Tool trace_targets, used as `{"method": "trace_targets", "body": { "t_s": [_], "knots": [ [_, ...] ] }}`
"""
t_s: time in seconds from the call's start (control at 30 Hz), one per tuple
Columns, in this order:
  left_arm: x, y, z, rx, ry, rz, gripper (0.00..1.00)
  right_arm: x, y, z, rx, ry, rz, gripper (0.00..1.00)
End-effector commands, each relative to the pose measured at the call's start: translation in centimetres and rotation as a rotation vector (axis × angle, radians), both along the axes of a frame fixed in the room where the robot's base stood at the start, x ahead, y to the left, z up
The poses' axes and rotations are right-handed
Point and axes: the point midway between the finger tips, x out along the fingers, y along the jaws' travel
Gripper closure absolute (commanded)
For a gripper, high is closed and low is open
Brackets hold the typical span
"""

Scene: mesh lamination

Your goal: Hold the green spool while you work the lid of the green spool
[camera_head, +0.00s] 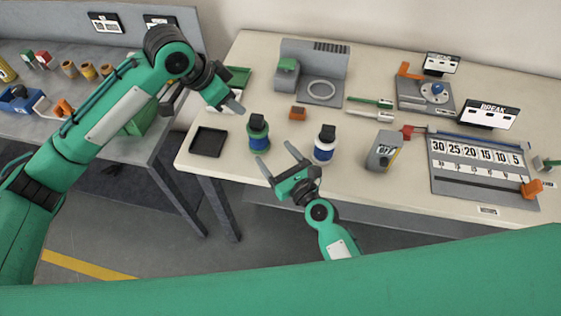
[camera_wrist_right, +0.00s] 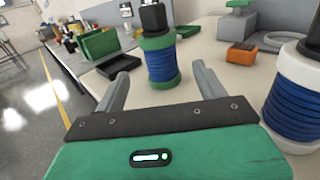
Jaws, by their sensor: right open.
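The green spool (camera_head: 259,143) stands upright near the table's front edge, with blue windings between green flanges. Its black lid (camera_head: 257,123) sits on top. In the right wrist view the green spool (camera_wrist_right: 161,66) stands beyond and between my open fingers, with the black lid (camera_wrist_right: 153,17) above it. My right gripper (camera_head: 277,161) is open and empty, just in front of the spool and apart from it. My left gripper (camera_head: 232,104) is above the table, to the upper left of the spool; whether its fingers are open is unclear.
A white spool (camera_head: 324,151) with blue windings and a black top stands close right of the green one. A black tray (camera_head: 208,142) lies to the left. An orange block (camera_head: 298,113) and a grey fixture (camera_head: 321,90) are behind. A grey dispenser (camera_head: 384,151) stands farther right.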

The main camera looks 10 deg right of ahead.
Motion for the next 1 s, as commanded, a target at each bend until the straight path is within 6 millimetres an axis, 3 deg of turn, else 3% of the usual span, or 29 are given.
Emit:
{"method": "trace_targets", "body": {
  "t_s": [0.3, 0.5, 0.7, 1.0],
  "knots": [
    [0.0, 0.0, 0.0, 0.000, 0.000, 0.000, 0.64, 5.7, 2.9, 0.1, -0.001, -0.002, 0.001, 0.28],
    [0.0, 0.0, 0.0, 0.000, 0.000, 0.000, 0.64, 8.5, 4.4, 0.0, -0.003, 0.000, 0.002, 0.28],
    [0.0, 0.0, 0.0, 0.000, 0.000, 0.000, 0.64, 10.0, 5.1, 0.0, -0.002, 0.000, 0.002, 0.28],
    [0.0, 0.0, 0.0, 0.000, 0.000, 0.000, 0.64, 10.2, 5.3, 0.0, -0.002, 0.000, 0.002, 0.28]
  ]
}}
